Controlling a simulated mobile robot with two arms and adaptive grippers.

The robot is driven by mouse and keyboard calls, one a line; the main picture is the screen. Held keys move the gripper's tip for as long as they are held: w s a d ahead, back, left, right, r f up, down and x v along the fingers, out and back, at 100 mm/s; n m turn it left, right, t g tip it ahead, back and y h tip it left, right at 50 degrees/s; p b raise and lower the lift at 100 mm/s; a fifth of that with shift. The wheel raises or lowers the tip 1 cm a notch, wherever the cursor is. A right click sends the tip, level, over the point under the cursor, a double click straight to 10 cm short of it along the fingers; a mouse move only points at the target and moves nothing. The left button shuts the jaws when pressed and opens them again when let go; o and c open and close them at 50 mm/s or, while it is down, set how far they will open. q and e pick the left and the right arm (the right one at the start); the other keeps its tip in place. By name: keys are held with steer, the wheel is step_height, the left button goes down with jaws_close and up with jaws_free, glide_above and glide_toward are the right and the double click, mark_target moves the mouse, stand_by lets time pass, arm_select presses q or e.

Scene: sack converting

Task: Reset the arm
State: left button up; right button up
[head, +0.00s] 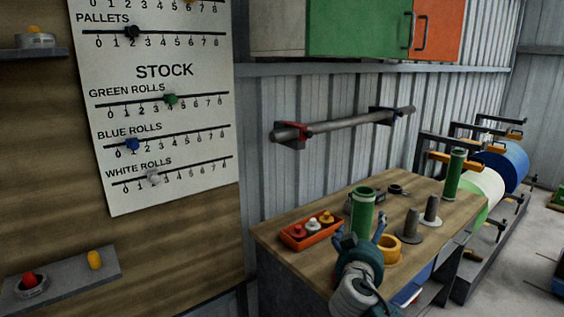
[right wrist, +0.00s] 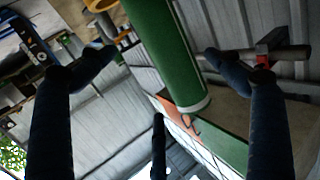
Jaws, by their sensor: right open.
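My right gripper (head: 360,232) is at the front edge of the wooden workbench (head: 318,262), its fingers spread and empty. A green roll (head: 362,208) stands upright just behind it. The gripper hides the roll's lower end, so I cannot tell from the head view how far apart they are. In the right wrist view the green roll (right wrist: 166,50) shows beyond the spread fingers (right wrist: 160,80), with none closed on it. My left gripper is not in view.
An orange tray (head: 311,232) with small knobs, a yellow ring (head: 387,248), two grey pegs on discs (head: 411,225) and another green roll (head: 454,175) are on the bench. A wall bar (head: 345,125) runs above. A stock board (head: 165,110) hangs at left.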

steer(key=s+a+f+n+g+y, duration=0.1)
steer(key=s+a+f+g+y, duration=0.15)
steer(key=s+f, duration=0.85)
steer(key=s+a+f+n+g+y, duration=0.15)
steer(key=s+f+g, duration=0.25)
steer(key=s+f, duration=0.7)
steer(key=s+d+f+n+g+y, duration=0.1)
steer(key=s+f+n+g, duration=0.15)
steer(key=s, duration=1.05)
steer(key=s+d+f+n+g+y, duration=0.1)
steer(key=s+f+g, duration=0.2)
steer(key=s, duration=0.9)
step_height(320, 180, down, 25)
steer(key=s+g, duration=0.1)
steer(key=s+d+f+g, duration=0.1)
steer(key=s+d+f, duration=0.2)
steer(key=s+f, duration=1.5)
steer(key=shift+d, duration=0.15)
